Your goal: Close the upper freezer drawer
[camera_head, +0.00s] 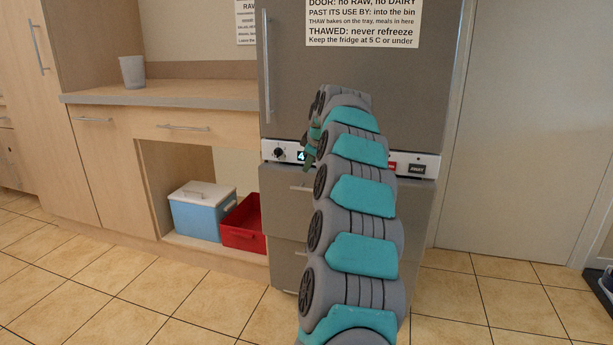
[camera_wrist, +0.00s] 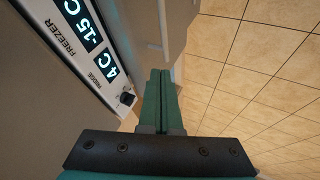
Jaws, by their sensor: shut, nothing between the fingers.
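The upper freezer drawer (camera_head: 279,205) is a grey front with a bar handle (camera_head: 299,188), just below the white control panel (camera_head: 416,166) of the fridge-freezer. It looks about flush with the cabinet, but my arm hides its middle, so a small gap cannot be ruled out. My gripper (camera_head: 310,150) is in front of the panel, partly hidden by my arm. In the wrist view, my gripper (camera_wrist: 160,75) has its green fingers together, with nothing between them. Beyond the tips is a grey-beige front (camera_wrist: 160,18) with a pale handle; contact cannot be told.
The lower drawer (camera_head: 283,272) sits below, partly behind my arm. The fridge door (camera_head: 420,85) above is shut. A blue box (camera_head: 202,217) with a white lid and a red crate (camera_head: 240,235) stand in the alcove at left.

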